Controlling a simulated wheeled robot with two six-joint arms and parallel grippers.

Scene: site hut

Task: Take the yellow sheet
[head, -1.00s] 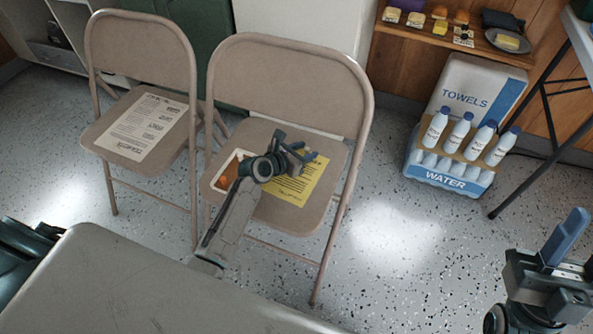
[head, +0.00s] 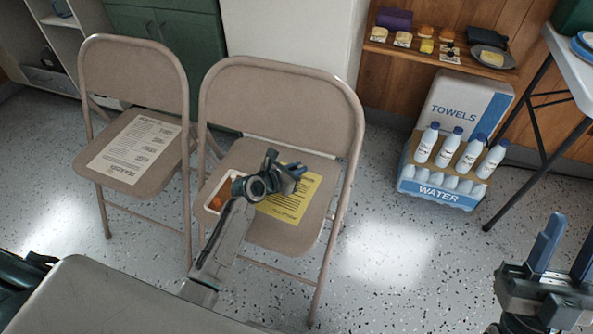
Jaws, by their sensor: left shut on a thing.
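The yellow sheet (head: 291,209), with dark print, lies on the seat of the nearer folding chair (head: 283,232). My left gripper (head: 299,172) is over the sheet's upper left part, its blue fingers together, shut on the sheet. The gripper and wrist hide part of the sheet, including where the fingers meet it. My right gripper (head: 565,245) is at the lower right over the floor, away from the chairs. Its two blue fingers stand apart, with nothing seen between them.
A second chair (head: 150,165) holds a white printed sheet (head: 135,147). A water bottle pack (head: 437,190) and a towels box (head: 466,108) stand right. Floor between is clear.

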